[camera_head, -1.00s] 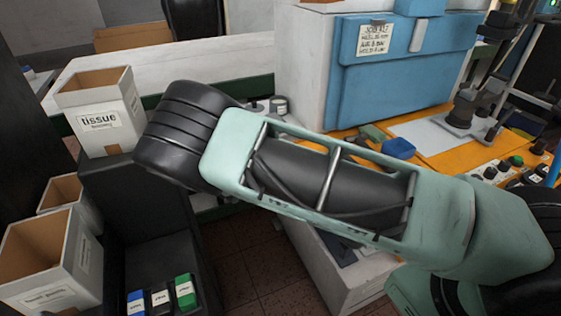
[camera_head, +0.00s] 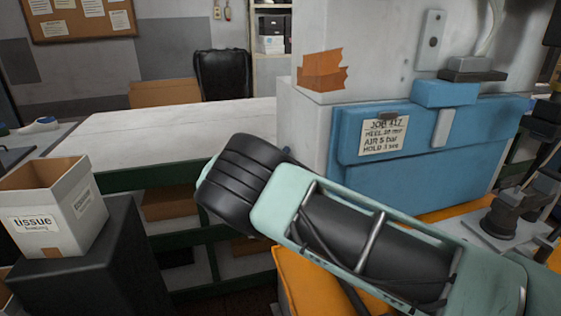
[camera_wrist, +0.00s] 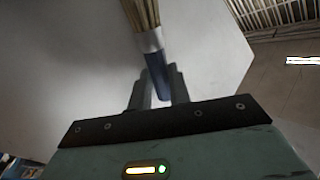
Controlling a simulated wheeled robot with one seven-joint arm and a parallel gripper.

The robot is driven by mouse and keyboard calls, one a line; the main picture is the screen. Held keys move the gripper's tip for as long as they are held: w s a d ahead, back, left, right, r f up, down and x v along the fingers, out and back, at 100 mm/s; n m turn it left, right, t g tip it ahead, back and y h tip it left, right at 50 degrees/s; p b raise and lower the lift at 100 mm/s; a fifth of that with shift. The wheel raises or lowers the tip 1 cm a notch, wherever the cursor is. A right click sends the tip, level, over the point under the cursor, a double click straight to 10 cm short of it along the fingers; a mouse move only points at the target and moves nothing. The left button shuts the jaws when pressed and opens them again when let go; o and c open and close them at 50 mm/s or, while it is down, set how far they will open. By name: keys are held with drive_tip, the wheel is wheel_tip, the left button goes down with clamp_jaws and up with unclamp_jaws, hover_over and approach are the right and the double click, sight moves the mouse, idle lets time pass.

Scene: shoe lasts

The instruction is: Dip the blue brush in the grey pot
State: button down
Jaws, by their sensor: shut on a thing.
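The blue brush (camera_wrist: 157,67) is in my gripper (camera_wrist: 157,88) in the wrist view. It has a blue handle, a silvery metal band and tan bristles, which run out past the top edge of that picture. My gripper is shut on the blue handle, just below the band. In the head view my arm crosses the lower right, and my gripper and the brush do not show. No grey pot can be made out in either present view.
A long white-topped bench (camera_head: 170,138) lies behind my arm. A blue panel (camera_head: 470,150) with a job note is on the pale machine. A tissue box (camera_head: 42,240) stands on a dark cabinet at left. An orange worktop (camera_head: 310,285) lies below my arm.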

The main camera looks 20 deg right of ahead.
drive_tip(key=shift+w+d+f+b, duration=0.15)
drive_tip(key=shift+f+b, duration=0.4)
drive_tip(key=shift+f, duration=0.95)
drive_tip(key=shift+w+d+f+b, duration=0.1)
drive_tip(key=shift+f+b, duration=0.45)
drive_tip(key=shift+f, duration=0.9)
drive_tip(key=shift+s+f+b, duration=0.1)
drive_tip(key=shift+f+b, duration=0.65)
drive_tip(key=shift+r, duration=0.1)
wheel_tip(320, 180, up, 7)
drive_tip(key=p, duration=0.2)
idle(0.3)
idle(0.5)
